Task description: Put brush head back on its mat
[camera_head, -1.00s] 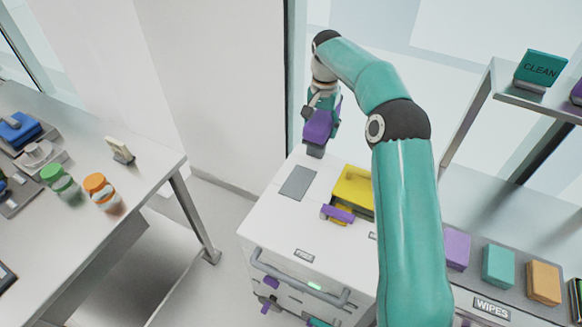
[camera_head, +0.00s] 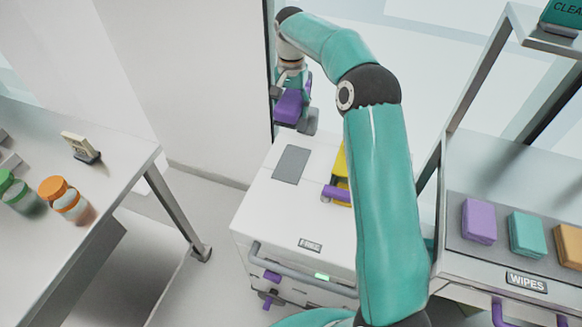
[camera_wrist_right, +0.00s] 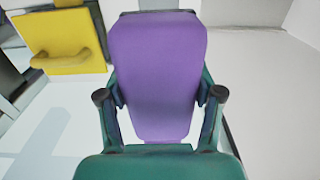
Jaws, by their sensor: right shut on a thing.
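The purple brush head (camera_head: 289,107) is held in my right gripper (camera_head: 291,84), raised above the far end of the white cart. A grey part shows at its lower right end. In the right wrist view the brush head (camera_wrist_right: 157,75) fills the middle, between the two fingers of the gripper (camera_wrist_right: 160,100), which is shut on it. A flat grey mat (camera_head: 291,164) lies bare on the cart top, nearer to the camera than the brush head. My left gripper is not in view.
A yellow item (camera_head: 341,170) and a purple handle (camera_head: 336,193) lie on the cart (camera_head: 290,215) right of the mat, partly behind my right arm. A table with jars (camera_head: 69,205) stands left. Purple, teal and orange packs (camera_head: 478,221) sit on the right-hand unit.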

